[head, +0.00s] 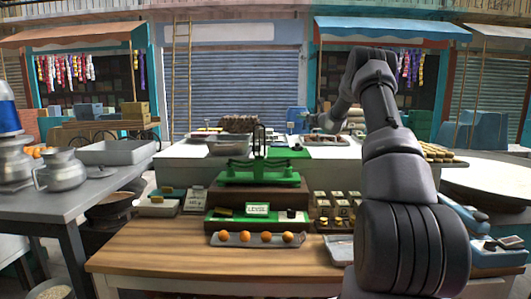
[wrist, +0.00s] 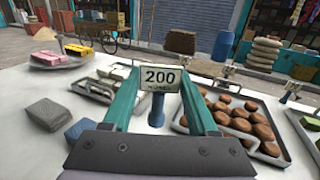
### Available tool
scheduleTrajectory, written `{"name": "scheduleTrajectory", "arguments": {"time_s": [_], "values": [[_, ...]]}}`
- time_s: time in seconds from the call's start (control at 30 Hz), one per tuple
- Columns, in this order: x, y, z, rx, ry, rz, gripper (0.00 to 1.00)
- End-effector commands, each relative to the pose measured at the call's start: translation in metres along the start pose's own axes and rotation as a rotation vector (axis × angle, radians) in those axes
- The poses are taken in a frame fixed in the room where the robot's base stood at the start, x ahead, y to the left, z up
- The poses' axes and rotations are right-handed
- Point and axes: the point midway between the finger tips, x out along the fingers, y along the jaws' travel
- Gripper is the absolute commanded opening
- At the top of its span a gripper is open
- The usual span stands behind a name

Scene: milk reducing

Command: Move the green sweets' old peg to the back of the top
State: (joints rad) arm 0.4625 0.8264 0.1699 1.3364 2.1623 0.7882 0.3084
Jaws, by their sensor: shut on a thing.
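My gripper (wrist: 158,82) is shut on a price peg (wrist: 158,108) with a blue stem and a pale card reading 200. In the wrist view the peg stands upright between the teal fingers. The white top (wrist: 40,85) lies around and below it; I cannot tell whether the peg's foot touches it. A tray (wrist: 88,89) with pale greenish sweets (wrist: 113,72) is left of the peg. A tray (wrist: 278,112) of round brown sweets is right of it. In the head view the fingers are too small to make out beyond my arm.
More price pegs (wrist: 225,73) stand by the trays on the right. A plate of pink and yellow boxes (wrist: 55,62) is farther back. A green scale (head: 258,172) stands nearer in the head view.

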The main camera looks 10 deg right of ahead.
Motion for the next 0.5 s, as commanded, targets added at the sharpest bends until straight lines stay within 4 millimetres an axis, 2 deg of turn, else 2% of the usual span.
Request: {"name": "scheduleTrajectory", "arguments": {"time_s": [0.13,0.33,0.5], "values": [[-0.003,-0.001,-0.008,-0.001,0.003,-0.002,0.00],[-0.003,0.000,-0.046,0.002,0.003,-0.001,0.00],[-0.003,0.000,-0.062,0.000,0.000,-0.001,0.00]]}}
